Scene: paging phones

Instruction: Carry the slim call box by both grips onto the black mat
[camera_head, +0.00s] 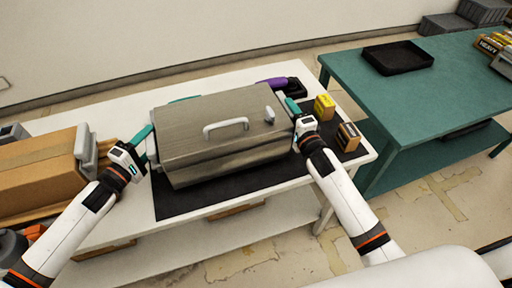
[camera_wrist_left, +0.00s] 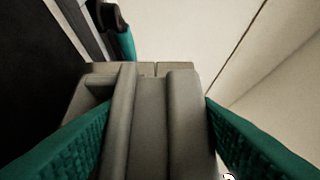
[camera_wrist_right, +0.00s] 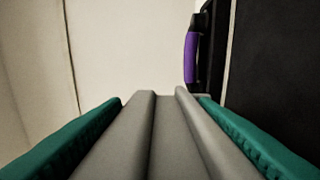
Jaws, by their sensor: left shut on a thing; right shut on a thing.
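The mat beneath the box is hidden.
Two small yellow-labelled boxes (camera_head: 325,107) (camera_head: 348,136) stand right of my right gripper. A purple-handled black item (camera_head: 280,83) lies behind the box. A cardboard box (camera_head: 40,172) is at the left. A green table (camera_head: 425,100) with a black tray (camera_head: 397,57) stands at the right.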

